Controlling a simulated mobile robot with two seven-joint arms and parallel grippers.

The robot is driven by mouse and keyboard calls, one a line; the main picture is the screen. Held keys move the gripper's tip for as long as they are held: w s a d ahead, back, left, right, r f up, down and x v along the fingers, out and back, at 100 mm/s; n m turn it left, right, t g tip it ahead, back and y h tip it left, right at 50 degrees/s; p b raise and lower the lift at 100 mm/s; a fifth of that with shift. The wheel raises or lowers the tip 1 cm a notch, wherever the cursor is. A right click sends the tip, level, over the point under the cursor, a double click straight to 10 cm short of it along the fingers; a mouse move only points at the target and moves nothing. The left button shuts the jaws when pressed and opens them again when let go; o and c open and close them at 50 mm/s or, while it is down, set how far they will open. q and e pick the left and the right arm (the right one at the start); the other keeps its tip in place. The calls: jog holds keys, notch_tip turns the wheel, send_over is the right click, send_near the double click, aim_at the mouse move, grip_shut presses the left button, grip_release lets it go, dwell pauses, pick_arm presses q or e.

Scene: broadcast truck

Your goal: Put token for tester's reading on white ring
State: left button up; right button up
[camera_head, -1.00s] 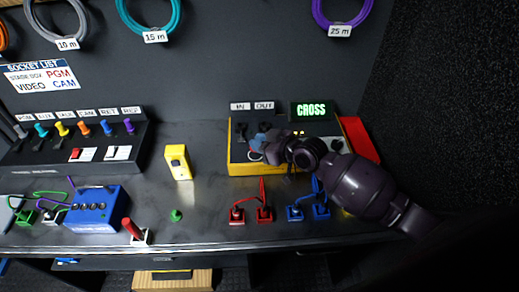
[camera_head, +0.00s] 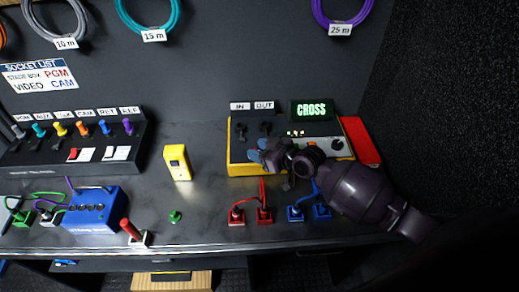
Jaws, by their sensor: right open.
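The tester is a yellow-edged box (camera_head: 237,168) with IN and OUT sockets, and its green display (camera_head: 312,110) reads CROSS. My right gripper (camera_head: 258,150) is open over the tester's front left part, below the IN and OUT labels. It hides part of the panel, and I see nothing held in it. A small green piece (camera_head: 175,216) stands on the bench, left of the tester. My left gripper is not in view.
Red plugs (camera_head: 237,216) and blue plugs (camera_head: 295,213) with cables sit before the tester. Bare bench lies around the green piece.

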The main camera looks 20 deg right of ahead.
jog(key=shift+r, duration=0.1)
jog(key=shift+s+d+r, duration=0.15)
jog(key=v, duration=0.7)
jog(key=shift+s+p, duration=0.15)
jog(key=shift+p, duration=0.2)
